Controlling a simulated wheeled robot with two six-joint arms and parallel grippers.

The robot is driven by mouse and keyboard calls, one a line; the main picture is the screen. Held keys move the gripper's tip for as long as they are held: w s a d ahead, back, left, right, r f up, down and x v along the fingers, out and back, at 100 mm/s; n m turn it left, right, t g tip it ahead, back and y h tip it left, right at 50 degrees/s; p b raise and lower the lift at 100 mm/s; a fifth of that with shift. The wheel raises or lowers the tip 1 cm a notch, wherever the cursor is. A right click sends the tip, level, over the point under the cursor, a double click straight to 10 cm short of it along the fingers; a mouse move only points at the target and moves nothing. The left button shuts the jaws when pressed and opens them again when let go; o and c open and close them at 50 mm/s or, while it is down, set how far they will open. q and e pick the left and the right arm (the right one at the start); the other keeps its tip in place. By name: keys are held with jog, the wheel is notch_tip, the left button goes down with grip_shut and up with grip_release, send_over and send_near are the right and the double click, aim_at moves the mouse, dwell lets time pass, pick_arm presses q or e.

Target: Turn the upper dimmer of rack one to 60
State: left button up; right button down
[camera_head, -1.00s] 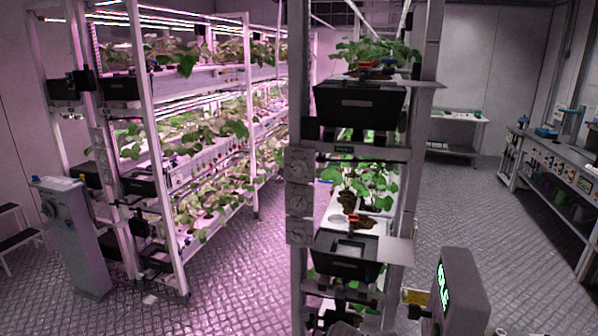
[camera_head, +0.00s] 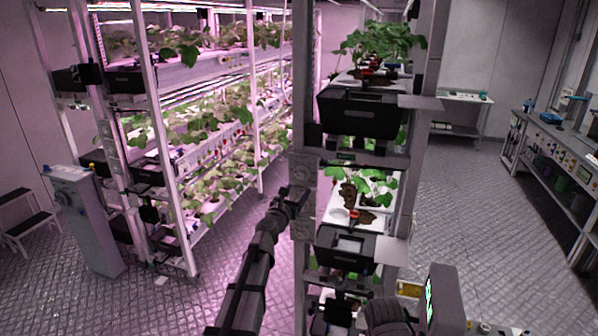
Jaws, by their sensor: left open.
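The near rack (camera_head: 436,70) stands in the middle of the head view. A column of grey dimmer boxes with round dials runs down its front left post. The upper dimmer (camera_head: 303,171) shows just above my left gripper; its setting is too small to read. The lower dimmer (camera_head: 302,228) shows below the gripper. The middle dimmer is mostly hidden behind the gripper. My left gripper (camera_head: 291,196) is open, in front of the post near the dimmers. I cannot tell whether it touches one.
Black bins (camera_head: 358,113) stick out at the rack's front, right of the dimmers. A second, pink-lit rack (camera_head: 172,150) and a grey cabinet (camera_head: 88,222) stand at left. A screen with green text (camera_head: 441,300) stands low at right. The aisle floor (camera_head: 480,220) is clear.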

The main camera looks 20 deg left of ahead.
aim_at(300, 177)
pick_arm(q)
jog(key=shift+n+y, duration=0.5)
jog(key=shift+n, duration=0.2)
jog(key=shift+w+a+r, duration=0.1)
jog(key=shift+w+a, duration=0.15)
jog(key=shift+w, duration=1.1)
jog(key=shift+w+a+r, duration=0.1)
jog(key=shift+w+a, duration=0.15)
jog(key=shift+w, duration=1.15)
jog(key=shift+w+a+r, duration=0.1)
jog(key=shift+w+a, duration=0.15)
jog(key=shift+w, duration=1.1)
jog(key=shift+s, duration=0.1)
jog(key=shift+c, duration=0.4)
grip_shut()
